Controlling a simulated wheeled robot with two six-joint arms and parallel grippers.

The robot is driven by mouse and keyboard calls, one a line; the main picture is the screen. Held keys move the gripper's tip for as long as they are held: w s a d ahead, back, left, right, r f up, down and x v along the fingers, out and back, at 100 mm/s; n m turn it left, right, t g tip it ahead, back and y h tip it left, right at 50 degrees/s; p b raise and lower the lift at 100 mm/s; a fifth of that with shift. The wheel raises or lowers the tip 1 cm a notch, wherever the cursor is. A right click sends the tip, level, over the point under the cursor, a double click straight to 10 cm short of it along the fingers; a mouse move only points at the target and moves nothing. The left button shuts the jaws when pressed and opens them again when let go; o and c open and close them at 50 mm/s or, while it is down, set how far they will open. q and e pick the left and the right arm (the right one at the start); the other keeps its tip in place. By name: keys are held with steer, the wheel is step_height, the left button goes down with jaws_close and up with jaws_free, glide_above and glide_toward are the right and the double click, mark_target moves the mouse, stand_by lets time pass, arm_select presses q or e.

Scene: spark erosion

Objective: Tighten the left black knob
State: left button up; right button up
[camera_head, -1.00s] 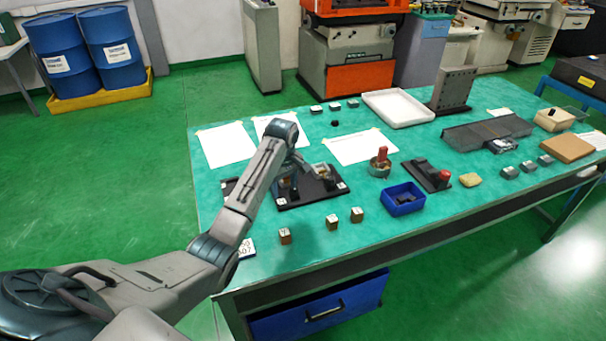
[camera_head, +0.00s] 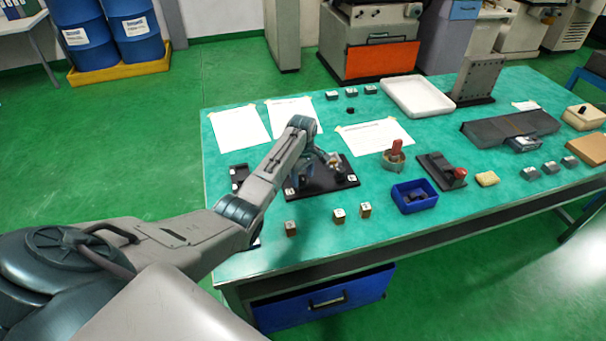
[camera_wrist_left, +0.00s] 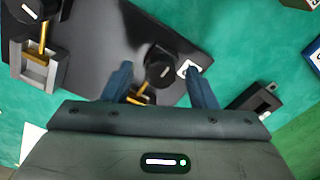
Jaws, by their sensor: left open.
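A black base plate (camera_head: 322,186) lies on the green table and carries two clamp fixtures. My left gripper (camera_head: 304,182) is over its left part and partly hides the fixture there. In the left wrist view, a black knob (camera_wrist_left: 158,70) on a brass-coloured screw shows between the two open blue fingers, with a gap on either side. By the loose black part beside the plate, this is the left knob. The other knob (camera_wrist_left: 36,8) is cut off at the top left of the wrist view, above a grey block (camera_wrist_left: 38,68). My right gripper is not in view.
A small black part (camera_head: 238,178) lies left of the plate. Several small blocks stand in front, one being a brown block (camera_head: 291,229). A blue bin (camera_head: 414,197) and a round holder with a red piece (camera_head: 396,155) stand to the right. Paper sheets (camera_head: 374,136) lie behind.

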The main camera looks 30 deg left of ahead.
arm_select(q)
steer(key=shift+f, duration=0.2)
steer(key=c, duration=1)
steer(key=shift+o, duration=0.2)
steer(key=shift+m, duration=0.3)
steer(key=m+p, duration=0.2)
steer(key=m, duration=0.1)
steer(key=shift+r+m, duration=0.2)
steer(key=shift+m, duration=0.1)
steer(key=m+p, duration=0.1)
steer(key=m, duration=0.4)
steer(key=shift+p, duration=0.35)
steer(key=m+p, duration=0.1)
steer(key=m, duration=0.5)
steer(key=shift+m, duration=0.4)
steer(key=m, duration=0.5)
steer(key=shift+m, duration=0.4)
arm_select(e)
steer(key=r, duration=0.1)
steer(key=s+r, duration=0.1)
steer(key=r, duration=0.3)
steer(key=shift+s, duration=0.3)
arm_select(q)
steer(key=shift+a, duration=0.1)
